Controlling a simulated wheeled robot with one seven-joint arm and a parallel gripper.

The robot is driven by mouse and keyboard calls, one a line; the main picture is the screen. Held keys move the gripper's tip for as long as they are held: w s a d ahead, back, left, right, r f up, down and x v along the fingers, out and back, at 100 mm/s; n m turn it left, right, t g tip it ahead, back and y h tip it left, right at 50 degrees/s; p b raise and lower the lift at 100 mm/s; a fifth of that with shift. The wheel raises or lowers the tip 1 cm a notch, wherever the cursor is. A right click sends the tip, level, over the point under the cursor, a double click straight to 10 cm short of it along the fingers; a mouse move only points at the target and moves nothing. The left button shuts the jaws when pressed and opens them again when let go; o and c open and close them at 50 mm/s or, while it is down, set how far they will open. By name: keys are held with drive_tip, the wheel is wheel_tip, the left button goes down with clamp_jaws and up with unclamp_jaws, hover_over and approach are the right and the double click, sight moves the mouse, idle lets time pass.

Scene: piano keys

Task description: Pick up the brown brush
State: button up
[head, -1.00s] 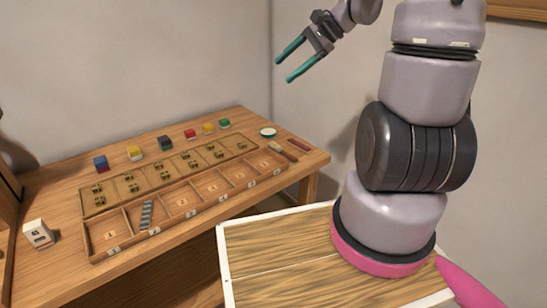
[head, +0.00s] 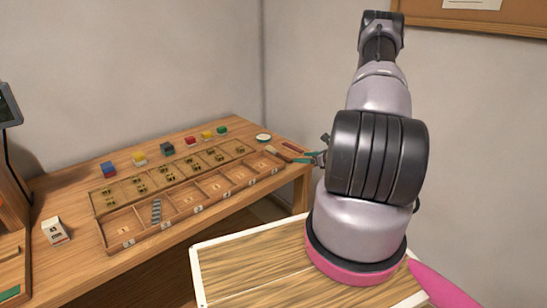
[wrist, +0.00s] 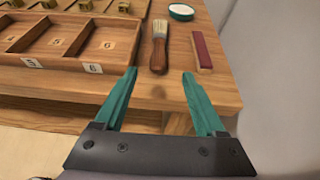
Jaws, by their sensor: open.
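The brown brush (wrist: 159,50) lies flat on the table in the wrist view, its brown handle toward me and its pale bristles away. My gripper (wrist: 159,75) is open and empty, with its two teal fingers on either side of the line of the brush handle. The handle end appears between and just beyond the fingertips; I cannot tell the height between them. In the head view the brush (head: 272,150) is small at the table's right end, and my gripper (head: 309,158) is beside that end, partly hidden by my arm.
A dark red block (wrist: 201,50) lies right of the brush. A round green-rimmed dish (wrist: 181,11) is behind. A numbered wooden tray (wrist: 70,65) stands close on the left. Several coloured blocks line the back, including a green one (head: 221,130). The table's edge is near.

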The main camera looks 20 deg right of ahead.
sight(285, 156)
drive_tip(key=x, duration=0.5)
drive_tip(key=shift+w+a+f, duration=0.1)
drive_tip(key=shift+f, duration=0.05)
drive_tip(key=shift+r+x, duration=0.15)
drive_tip(key=shift+x, duration=1.15)
drive_tip(key=shift+r+x, duration=0.1)
drive_tip(key=shift+x, duration=1.25)
drive_tip(key=shift+a, duration=0.1)
clamp_jaws()
